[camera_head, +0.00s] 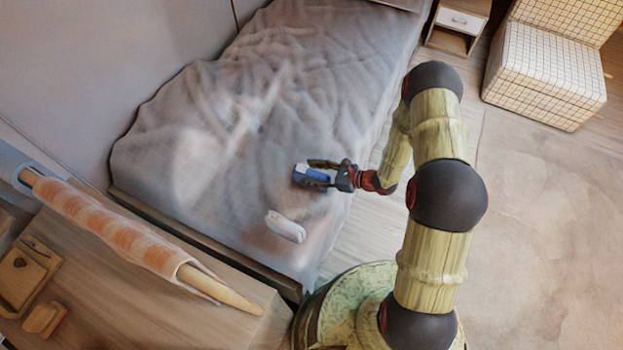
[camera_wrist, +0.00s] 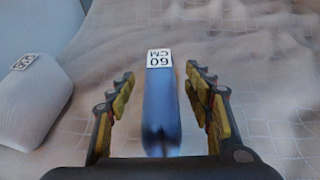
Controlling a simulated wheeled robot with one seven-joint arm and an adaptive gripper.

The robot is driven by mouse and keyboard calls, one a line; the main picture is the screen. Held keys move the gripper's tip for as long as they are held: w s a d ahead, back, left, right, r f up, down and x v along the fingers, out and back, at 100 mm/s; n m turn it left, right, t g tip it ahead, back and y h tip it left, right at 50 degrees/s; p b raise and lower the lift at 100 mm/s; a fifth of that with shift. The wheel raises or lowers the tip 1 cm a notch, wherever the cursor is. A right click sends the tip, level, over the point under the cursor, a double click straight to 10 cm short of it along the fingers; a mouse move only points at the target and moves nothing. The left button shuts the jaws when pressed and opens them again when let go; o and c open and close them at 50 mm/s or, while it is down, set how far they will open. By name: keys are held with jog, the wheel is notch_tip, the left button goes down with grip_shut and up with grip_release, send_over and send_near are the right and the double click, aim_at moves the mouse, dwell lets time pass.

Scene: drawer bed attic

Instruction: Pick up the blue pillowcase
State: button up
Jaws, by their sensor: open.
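The blue pillowcase (camera_head: 318,174) is a small folded blue bundle on the bed's grey cover, near the bed's right edge in the head view. In the wrist view the blue pillowcase (camera_wrist: 161,112) stretches away from me, with a white "60 CM" label at its far end. My gripper (camera_head: 322,174) is at the pillowcase, one finger on each side. In the wrist view my gripper (camera_wrist: 161,100) is open, with a visible gap between the pillowcase and each finger. The near end of the pillowcase is partly hidden by the gripper's body.
A white labelled bundle (camera_head: 286,226) lies on the bed (camera_head: 215,140) nearby; it also shows at left in the wrist view (camera_wrist: 38,105). A wooden desk (camera_head: 150,290) with a rolled item (camera_head: 110,228) stands at lower left. A nightstand (camera_head: 459,20) and chair (camera_head: 545,70) are at upper right.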

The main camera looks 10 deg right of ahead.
jog(key=shift+c, duration=0.8)
jog(key=c, duration=1.1)
jog(key=shift+c, duration=0.3)
